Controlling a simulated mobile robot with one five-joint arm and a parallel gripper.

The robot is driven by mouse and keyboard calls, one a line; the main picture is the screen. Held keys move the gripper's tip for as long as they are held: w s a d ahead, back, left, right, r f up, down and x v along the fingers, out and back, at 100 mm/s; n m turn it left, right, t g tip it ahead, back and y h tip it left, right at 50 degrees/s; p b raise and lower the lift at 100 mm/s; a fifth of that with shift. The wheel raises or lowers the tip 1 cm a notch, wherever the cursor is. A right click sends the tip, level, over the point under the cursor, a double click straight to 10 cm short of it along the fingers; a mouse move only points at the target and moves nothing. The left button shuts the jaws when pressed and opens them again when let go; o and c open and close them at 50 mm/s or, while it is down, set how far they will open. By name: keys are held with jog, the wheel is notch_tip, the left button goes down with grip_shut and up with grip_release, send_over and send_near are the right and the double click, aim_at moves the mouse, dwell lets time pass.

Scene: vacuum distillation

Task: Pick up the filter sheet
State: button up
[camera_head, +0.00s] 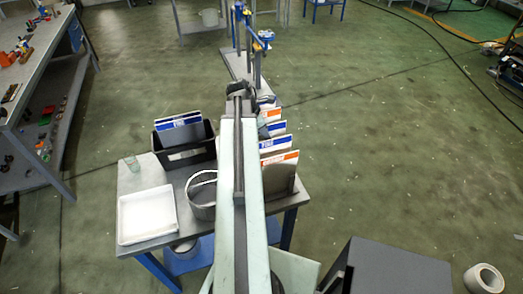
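My arm reaches straight out over a small grey table (160,182) with blue legs. My gripper (238,88) is a small dark shape at the far end of the arm, and I cannot tell its finger opening. Left of the arm, a flat grey and white sheet with a blue label band (182,128) stands upright in a black bin (205,147). Right of the arm, several similar sheets or packs with blue or orange bands (278,158) stand in a row, partly hidden by the arm. I cannot tell which is the filter sheet.
A white tray (146,215), a round grey mesh basket (203,195) and a small clear glass (131,163) are on the table. Behind it is a narrow bench with blue clamp stands (262,42). A workbench (40,60) is at left; open green floor lies right.

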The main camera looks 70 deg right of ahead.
jog(key=shift+f, duration=0.1)
grip_shut()
dwell(1.3)
